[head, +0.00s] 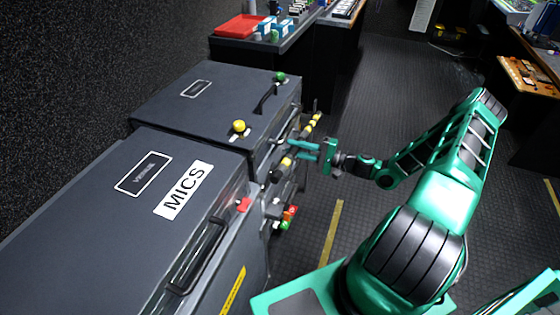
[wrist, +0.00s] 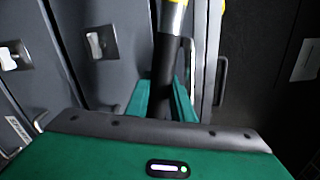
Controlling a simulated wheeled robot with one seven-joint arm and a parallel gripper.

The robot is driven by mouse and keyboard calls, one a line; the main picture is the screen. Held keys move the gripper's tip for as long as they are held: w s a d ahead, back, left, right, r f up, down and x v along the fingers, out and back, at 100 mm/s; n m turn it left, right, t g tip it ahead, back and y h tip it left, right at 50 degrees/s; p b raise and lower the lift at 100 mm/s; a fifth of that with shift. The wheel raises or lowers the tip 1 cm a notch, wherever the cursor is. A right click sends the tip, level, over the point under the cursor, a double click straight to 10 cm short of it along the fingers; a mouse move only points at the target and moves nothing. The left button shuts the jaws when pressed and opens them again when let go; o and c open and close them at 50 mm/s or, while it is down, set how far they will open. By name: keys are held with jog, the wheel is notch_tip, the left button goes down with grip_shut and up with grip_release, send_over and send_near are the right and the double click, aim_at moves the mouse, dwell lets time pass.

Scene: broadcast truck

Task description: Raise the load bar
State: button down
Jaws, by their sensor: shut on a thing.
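The load bar (head: 307,130), with yellow, black and bare metal sections, runs along the front of the dark grey cases in the head view. My gripper (head: 299,150) reaches it from the right, with its teal fingers on either side of it. In the wrist view, the bar's black section (wrist: 164,62) passes between the fingertips (wrist: 160,102), with a silver section above it. My gripper is shut on the bar. The fingers and arm hide part of the bar, and its end fittings are hard to make out.
A grey case labelled MICS (head: 184,190) and a second grey case (head: 195,95) with a yellow knob stand at left. A red tray (head: 238,27) sits on the counter behind. The dark floor (head: 375,85) beyond my arm is clear. A wooden-edged desk (head: 530,76) is at right.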

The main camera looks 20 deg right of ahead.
jog(key=shift+w+d+r, duration=0.15)
jog(key=shift+r, duration=0.35)
jog(key=c, duration=1.5)
grip_release()
jog(key=shift+c, duration=0.2)
